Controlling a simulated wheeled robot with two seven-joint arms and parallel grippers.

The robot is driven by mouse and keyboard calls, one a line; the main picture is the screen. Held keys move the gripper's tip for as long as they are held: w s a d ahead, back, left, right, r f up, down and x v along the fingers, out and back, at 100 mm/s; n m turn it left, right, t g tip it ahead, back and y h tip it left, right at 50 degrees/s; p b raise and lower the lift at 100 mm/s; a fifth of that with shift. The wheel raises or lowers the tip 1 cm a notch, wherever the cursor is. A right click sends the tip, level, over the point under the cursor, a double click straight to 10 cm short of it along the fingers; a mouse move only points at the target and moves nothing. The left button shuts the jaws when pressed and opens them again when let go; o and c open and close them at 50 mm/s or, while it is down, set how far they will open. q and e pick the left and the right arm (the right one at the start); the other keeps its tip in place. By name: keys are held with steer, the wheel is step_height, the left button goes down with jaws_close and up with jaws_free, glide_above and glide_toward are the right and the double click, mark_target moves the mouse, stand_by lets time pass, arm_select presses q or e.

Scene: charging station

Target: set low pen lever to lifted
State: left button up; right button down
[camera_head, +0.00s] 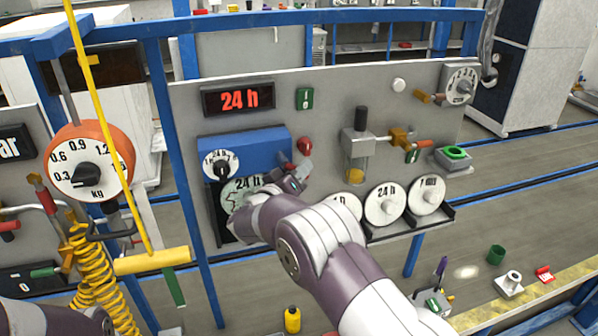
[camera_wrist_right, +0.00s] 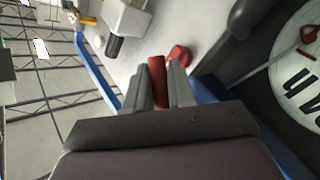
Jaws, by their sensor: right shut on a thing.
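The blue chart recorder (camera_head: 262,143) is on the grey panel, with a 24 h chart disc below it, partly hidden by my right arm. The disc also shows at the right edge of the right wrist view (camera_wrist_right: 300,90). My right gripper (camera_head: 297,177) is at the recorder's right side. In the right wrist view, its fingers (camera_wrist_right: 158,82) are shut on a red lever (camera_wrist_right: 157,70). A second red knob (camera_wrist_right: 179,54) is just beyond the fingers; it also shows above the gripper in the head view (camera_head: 305,146). I cannot tell the lever's exact angle. My left gripper is out of view.
Spare 24 h discs (camera_head: 386,204) stand in a rack right of my right arm. A metal block with a black handle (camera_head: 361,119) protrudes from the panel. A yellow bar (camera_head: 152,260) and coiled hose (camera_head: 92,265) are at left. Blue frame posts border the panel.

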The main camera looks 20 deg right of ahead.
steer(key=shift+f, duration=0.1)
steer(key=n+t, duration=0.1)
steer(key=n+t+h+b, duration=0.1)
steer(key=shift+d+r+n, duration=0.35)
steer(key=shift+n, duration=0.05)
steer(key=shift+d+r+n+t+b, duration=0.1)
steer(key=shift+r+n+t+b, duration=0.3)
steer(key=shift+n+t+b, duration=0.65)
steer(key=shift+d+r+n+t+b, duration=0.1)
steer(key=shift+r+n+t+b, duration=0.45)
steer(key=shift+n, duration=0.7)
steer(key=shift+a+t, duration=0.1)
steer(key=shift+t, duration=0.3)
